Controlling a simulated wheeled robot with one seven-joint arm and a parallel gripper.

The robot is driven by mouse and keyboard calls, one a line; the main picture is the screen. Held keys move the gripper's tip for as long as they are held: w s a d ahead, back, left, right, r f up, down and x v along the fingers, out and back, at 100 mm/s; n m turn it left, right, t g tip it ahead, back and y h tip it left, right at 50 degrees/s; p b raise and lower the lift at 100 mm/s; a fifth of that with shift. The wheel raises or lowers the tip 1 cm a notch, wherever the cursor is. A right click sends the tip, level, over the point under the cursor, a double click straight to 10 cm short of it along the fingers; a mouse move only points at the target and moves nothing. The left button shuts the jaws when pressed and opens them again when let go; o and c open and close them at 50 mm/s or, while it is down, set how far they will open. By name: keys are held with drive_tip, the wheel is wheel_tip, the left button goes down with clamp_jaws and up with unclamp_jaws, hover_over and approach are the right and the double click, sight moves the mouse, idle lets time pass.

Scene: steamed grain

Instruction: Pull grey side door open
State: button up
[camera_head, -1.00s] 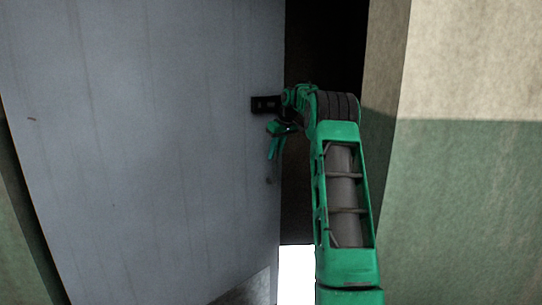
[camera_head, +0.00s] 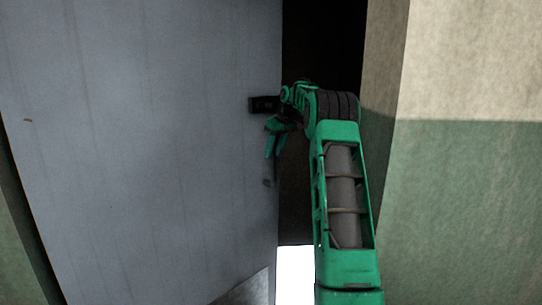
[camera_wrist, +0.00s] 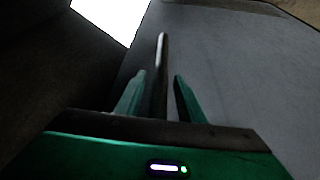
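The grey side door (camera_head: 150,150) fills the left and middle of the head view. It stands ajar, with a dark gap along its right edge. A black handle plate (camera_head: 263,104) sits near that edge. My gripper (camera_head: 274,152) is at the door's edge just below the plate, its green fingers pointing down. In the wrist view my gripper (camera_wrist: 160,85) has its fingers apart, with a thin dark upright bar (camera_wrist: 161,75) between them. Gaps show on both sides of the bar. The door's grey face (camera_wrist: 235,70) fills the right of that view. Whether the bar is the door's handle is unclear.
A beige and green wall (camera_head: 460,190) stands close on the right, beside my arm. The doorway gap (camera_head: 322,45) is dark above, with a bright white patch (camera_head: 294,275) at the bottom. A green wall strip (camera_head: 15,230) shows at far left.

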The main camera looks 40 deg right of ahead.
drive_tip(key=v, duration=0.9)
drive_tip(key=shift+r, duration=0.25)
